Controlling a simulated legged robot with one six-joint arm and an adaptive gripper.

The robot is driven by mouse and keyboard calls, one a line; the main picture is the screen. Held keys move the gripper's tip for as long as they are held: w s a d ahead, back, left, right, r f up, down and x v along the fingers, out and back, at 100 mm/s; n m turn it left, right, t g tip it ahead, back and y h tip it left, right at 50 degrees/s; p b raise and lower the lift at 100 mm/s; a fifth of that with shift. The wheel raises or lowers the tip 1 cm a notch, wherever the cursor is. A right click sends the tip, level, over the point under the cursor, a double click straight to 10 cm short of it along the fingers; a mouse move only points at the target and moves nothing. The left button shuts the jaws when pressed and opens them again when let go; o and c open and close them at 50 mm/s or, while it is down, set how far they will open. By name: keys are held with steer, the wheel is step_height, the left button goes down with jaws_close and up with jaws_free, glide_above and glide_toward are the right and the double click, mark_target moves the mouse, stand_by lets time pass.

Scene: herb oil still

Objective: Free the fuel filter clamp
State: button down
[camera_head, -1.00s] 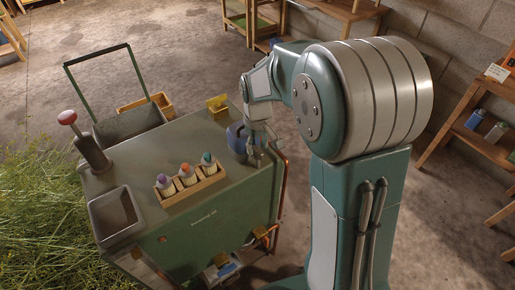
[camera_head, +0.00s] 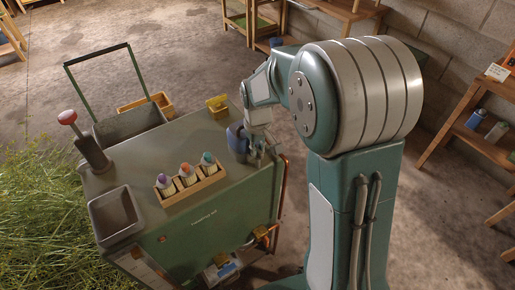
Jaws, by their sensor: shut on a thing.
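The green still cart (camera_head: 215,215) stands left of my arm. A blue rounded body (camera_head: 237,142) sits near the right end of its top. My gripper (camera_head: 257,154) points down just right of this blue body, close to the cart's right edge. Its fingers are shut on a small part there, apparently the fuel filter clamp. The part is mostly hidden by the fingers and too small to make out clearly. I cannot tell whether it is still attached.
A wooden rack (camera_head: 207,185) with three coloured-cap bottles, a yellow piece (camera_head: 217,103) and a red-knobbed lever (camera_head: 67,117) are on the cart top. A copper pipe (camera_head: 283,195) runs down its right side. Cut herbs lie left; a shelf (camera_head: 478,145) stands right.

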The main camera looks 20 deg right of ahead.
steer(key=m, duration=0.4)
steer(key=shift+s+f+m, duration=0.1)
steer(key=shift+m, duration=0.3)
steer(key=m, duration=0.4)
steer(key=shift+m, duration=0.3)
steer(key=m, duration=0.8)
steer(key=shift+m, duration=0.3)
steer(key=c, duration=0.6)
jaws_free()
steer(key=shift+c, duration=0.2)
steer(key=shift+a, duration=0.1)
